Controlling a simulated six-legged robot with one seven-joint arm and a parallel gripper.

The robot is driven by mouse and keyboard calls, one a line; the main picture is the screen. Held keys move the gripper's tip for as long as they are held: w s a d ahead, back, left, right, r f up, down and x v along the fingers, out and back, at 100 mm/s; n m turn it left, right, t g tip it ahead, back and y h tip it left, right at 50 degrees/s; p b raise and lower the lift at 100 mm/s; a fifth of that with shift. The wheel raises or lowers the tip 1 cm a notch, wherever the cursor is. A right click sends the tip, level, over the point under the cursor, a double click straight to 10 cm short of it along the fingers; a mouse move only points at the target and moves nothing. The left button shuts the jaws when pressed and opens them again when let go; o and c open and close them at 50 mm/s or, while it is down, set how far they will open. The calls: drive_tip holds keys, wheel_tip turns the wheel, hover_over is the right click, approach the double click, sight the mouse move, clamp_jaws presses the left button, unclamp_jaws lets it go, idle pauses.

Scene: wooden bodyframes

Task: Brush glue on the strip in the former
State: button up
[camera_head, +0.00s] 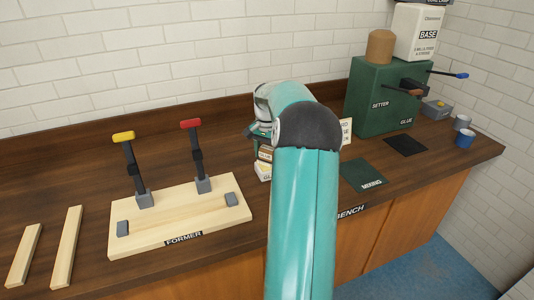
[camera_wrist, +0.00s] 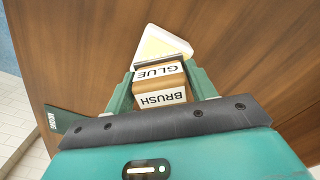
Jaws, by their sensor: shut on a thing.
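The former (camera_head: 150,245) is a pale wooden board on the bench, with a labelled front edge. A pale strip (camera_head: 180,216) lies along it between two grey blocks. My gripper (camera_wrist: 160,90) is shut on the glue brush (camera_wrist: 160,88), a wooden handle labelled GLUE BRUSH with a pale yellow and white end pointing away from the fingers. In the head view the brush (camera_head: 264,170) shows just right of the former, partly hidden by my arm. Whether it touches the bench I cannot tell.
Yellow-handled (camera_head: 124,137) and red-handled (camera_head: 191,124) clamps stand upright at the former's back. Two loose strips (camera_head: 66,245) lie at left. A green glue setter (camera_head: 378,100), a mixing mat (camera_head: 362,174) and cups (camera_head: 464,138) are at right.

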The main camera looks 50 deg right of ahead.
drive_tip(key=shift+r, duration=3.45)
